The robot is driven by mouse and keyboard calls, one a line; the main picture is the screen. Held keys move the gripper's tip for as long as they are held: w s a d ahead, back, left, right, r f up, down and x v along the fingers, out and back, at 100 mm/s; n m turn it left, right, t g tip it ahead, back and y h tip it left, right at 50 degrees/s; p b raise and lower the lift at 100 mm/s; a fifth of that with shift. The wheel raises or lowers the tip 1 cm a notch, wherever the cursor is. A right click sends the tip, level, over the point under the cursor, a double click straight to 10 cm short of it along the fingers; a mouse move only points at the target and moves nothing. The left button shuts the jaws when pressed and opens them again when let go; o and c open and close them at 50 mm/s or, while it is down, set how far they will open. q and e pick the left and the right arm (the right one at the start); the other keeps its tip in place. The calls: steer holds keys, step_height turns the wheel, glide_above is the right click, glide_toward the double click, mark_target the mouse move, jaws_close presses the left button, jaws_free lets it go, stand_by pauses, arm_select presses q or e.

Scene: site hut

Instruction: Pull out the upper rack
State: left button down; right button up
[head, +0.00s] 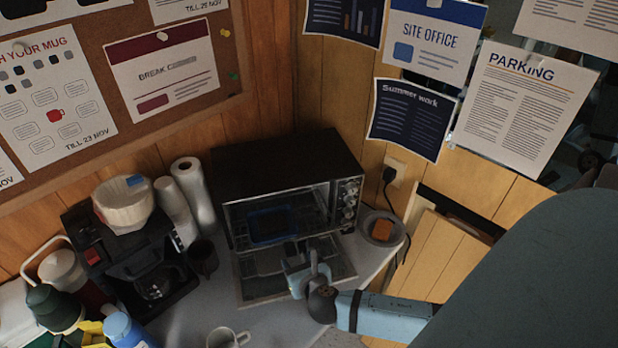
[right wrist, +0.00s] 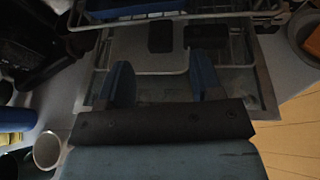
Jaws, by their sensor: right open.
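The toaster oven (head: 285,180) stands on the worktop with its glass door (head: 262,284) folded down. Its cavity is open, with wire racks and something blue inside; the upper rack is hard to make out in the head view. In the right wrist view a wire rack (right wrist: 150,16) crosses the top, ahead of my fingers. My right gripper (head: 301,267) is above the lowered door, in front of the cavity. Its two blue fingers are apart and empty in the right wrist view (right wrist: 162,66), and I see no contact with the rack. My left gripper is out of view.
A coffee maker (head: 140,265), paper cups (head: 176,208) and a paper towel roll (head: 194,192) stand left of the oven. A plate with an orange sponge (head: 382,230) lies to its right. A white mug (head: 227,338) stands near the front.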

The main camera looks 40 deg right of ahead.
steer(key=v, duration=0.8)
steer(key=shift+s+b, duration=0.25)
steer(key=shift+b, duration=0.1)
steer(key=shift+a, duration=0.1)
steer(key=s+a+f+m+g+y, duration=0.1)
steer(key=s+a+f+m+y, duration=0.1)
steer(key=m, duration=1.2)
steer(key=s+a+f+m+y, duration=0.3)
steer(key=a+f+m+y, duration=0.2)
steer(key=m, duration=1)
steer(key=shift+s+a+f+g, duration=0.25)
steer(key=shift+s+a+g, duration=0.15)
steer(key=shift+a, duration=0.55)
